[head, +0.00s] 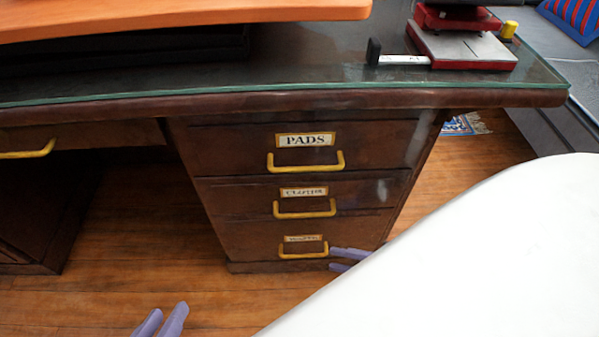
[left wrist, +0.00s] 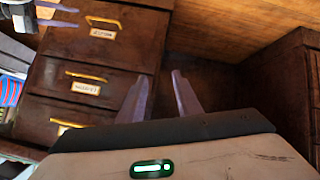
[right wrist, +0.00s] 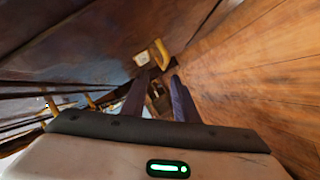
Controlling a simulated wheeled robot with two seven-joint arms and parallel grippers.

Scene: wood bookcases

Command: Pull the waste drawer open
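The waste drawer (head: 252,240) is the bottom of three in the desk's pedestal and looks shut. Its label is too small to read clearly. Its yellow handle (head: 303,252) also shows upside down in the left wrist view (left wrist: 103,21) and ahead of the fingers in the right wrist view (right wrist: 161,53). My right gripper (head: 332,259) is open and empty, just right of this handle; I see no clear contact. My left gripper (head: 169,309) is open and empty, low over the floor left of the pedestal.
Above are the cloths drawer (head: 235,202) and pads drawer (head: 235,150), both shut with yellow handles. The glass-topped desk (head: 330,85) overhangs them. My white body part hides the lower right. The wood floor (head: 120,270) left of the pedestal is clear.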

